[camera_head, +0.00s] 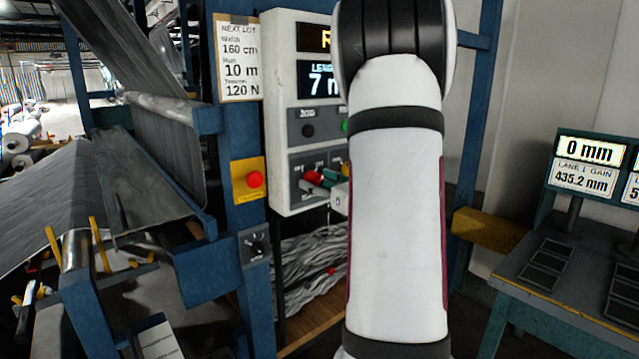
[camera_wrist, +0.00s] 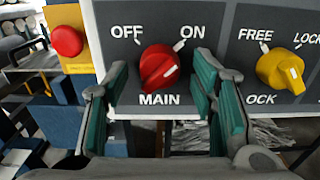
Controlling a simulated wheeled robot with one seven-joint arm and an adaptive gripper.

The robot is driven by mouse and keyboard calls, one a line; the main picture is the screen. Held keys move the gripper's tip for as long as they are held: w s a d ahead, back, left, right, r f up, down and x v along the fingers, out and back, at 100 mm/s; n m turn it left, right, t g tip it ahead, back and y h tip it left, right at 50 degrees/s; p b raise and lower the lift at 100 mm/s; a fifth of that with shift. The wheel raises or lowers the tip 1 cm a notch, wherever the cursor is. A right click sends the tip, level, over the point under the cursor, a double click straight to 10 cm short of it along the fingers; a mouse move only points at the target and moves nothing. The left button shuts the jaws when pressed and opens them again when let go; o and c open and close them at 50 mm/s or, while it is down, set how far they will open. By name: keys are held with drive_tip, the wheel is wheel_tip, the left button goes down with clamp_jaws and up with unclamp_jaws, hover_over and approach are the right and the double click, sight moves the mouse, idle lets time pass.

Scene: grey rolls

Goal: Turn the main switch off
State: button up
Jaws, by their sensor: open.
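The red main switch (camera_wrist: 159,69) is a round knob on the grey panel, centred between my fingers in the wrist view. "MAIN" is printed below it, "OFF" at upper left and "ON" at upper right. Its white mark appears turned toward the ON side. My gripper (camera_wrist: 161,88) is open, with one green-padded finger on each side of the knob. Gaps show between the pads and the knob; contact is not visible. In the head view the red switch (camera_head: 313,177) shows beside my gripper (camera_head: 328,180), which my arm partly hides.
A yellow FREE/LOCK knob (camera_wrist: 281,71) sits right of the main switch. A red push button (camera_wrist: 67,40) on a yellow plate is at left; it also shows in the head view (camera_head: 254,179). A blue frame and grey rolls stand left, a table with displays (camera_head: 585,165) right.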

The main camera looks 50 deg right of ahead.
drive_tip(key=shift+c, duration=0.3)
drive_tip(key=c, duration=1.1)
drive_tip(key=shift+w+f+n+b, duration=0.1)
drive_tip(key=shift+n+b, duration=0.4)
drive_tip(key=shift+b, duration=0.4)
drive_tip(key=n+b, duration=0.2)
drive_tip(key=b, duration=0.3)
drive_tip(key=shift+f+n, duration=0.15)
drive_tip(key=shift+n, duration=0.25)
drive_tip(key=n+b, duration=0.5)
drive_tip(key=b, duration=0.5)
drive_tip(key=shift+n+b, duration=0.4)
drive_tip(key=n+b, duration=0.2)
drive_tip(key=b, duration=0.2)
drive_tip(key=n+b, duration=0.3)
drive_tip(key=b, duration=0.2)
drive_tip(key=n+b, duration=0.3)
drive_tip(key=b, duration=0.1)
drive_tip(key=shift+r, duration=0.25)
drive_tip(key=shift+n, duration=0.4)
